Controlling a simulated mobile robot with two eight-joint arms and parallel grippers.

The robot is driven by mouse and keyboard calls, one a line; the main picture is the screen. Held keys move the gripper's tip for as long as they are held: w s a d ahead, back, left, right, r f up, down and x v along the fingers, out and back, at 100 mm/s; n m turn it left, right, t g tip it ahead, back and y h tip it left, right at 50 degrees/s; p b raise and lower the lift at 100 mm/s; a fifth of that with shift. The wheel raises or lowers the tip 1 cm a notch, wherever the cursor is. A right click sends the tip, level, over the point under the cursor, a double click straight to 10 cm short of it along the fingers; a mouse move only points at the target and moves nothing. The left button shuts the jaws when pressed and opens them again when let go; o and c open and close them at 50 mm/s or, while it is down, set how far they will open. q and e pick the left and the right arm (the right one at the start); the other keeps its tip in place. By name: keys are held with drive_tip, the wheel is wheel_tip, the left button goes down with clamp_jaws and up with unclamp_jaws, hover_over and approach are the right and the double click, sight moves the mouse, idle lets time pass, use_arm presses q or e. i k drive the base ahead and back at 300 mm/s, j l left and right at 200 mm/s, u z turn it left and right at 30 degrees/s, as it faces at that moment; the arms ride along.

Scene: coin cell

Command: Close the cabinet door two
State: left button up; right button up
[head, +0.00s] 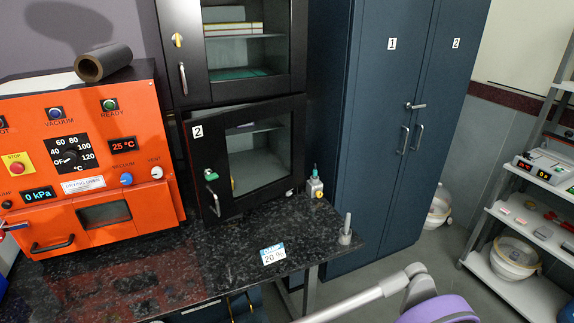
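The black glass-fronted cabinet's lower door, labelled 2 (218,163), is ajar. Its left, handle side stands out toward me, with a narrow gap along its top edge; its hinge side seems to be at the right. A metal handle (213,201) and a green-and-white latch or key (211,175) are on its left part. A tall blue cabinet to the right also has a door labelled 2 (450,80), which looks shut. Neither of my grippers shows in the head view.
A speckled black bench (190,268) runs below the black door, with an orange vacuum oven (85,160) to the left. A shelf rack (520,225) is at right.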

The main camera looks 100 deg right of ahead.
sight(206, 135)
drive_tip(key=z, duration=3.2)
